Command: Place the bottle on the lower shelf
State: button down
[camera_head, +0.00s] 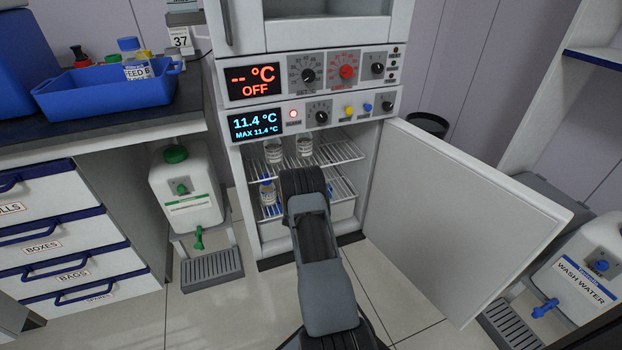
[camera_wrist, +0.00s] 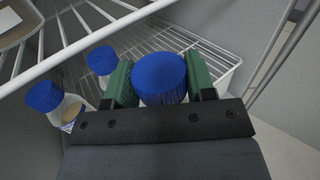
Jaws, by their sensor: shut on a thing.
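My gripper (camera_wrist: 160,88) is shut on a bottle, with its green fingers on either side of the blue cap (camera_wrist: 160,75) in the wrist view. The body of this bottle is hidden below the cap. The lower shelf (camera_wrist: 215,50) is a white wire rack inside the open fridge, and the held bottle is over or at it; I cannot tell whether it touches. In the head view my arm reaches into the fridge and hides the gripper and the held bottle. The lower shelf shows partly beside the arm (camera_head: 345,188).
Two other blue-capped bottles (camera_wrist: 44,98) (camera_wrist: 102,62) stand left of my gripper. The upper wire shelf (camera_head: 335,153) holds clear glass vessels (camera_head: 304,145). The fridge door (camera_head: 460,215) stands open to the right. A white container (camera_head: 187,190) stands left of the fridge.

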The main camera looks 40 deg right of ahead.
jog(key=f+b+x, duration=0.3)
jog(key=b+x, duration=0.3)
jog(key=x, duration=0.7)
jog(key=shift+d+f+b, duration=0.15)
jog(key=shift+d+b, duration=0.05)
jog(key=shift+b, duration=0.15)
jog(key=shift+w+f, duration=0.1)
jog(key=shift+c, duration=2.3)
grip_release()
jog(key=shift+f, duration=0.1)
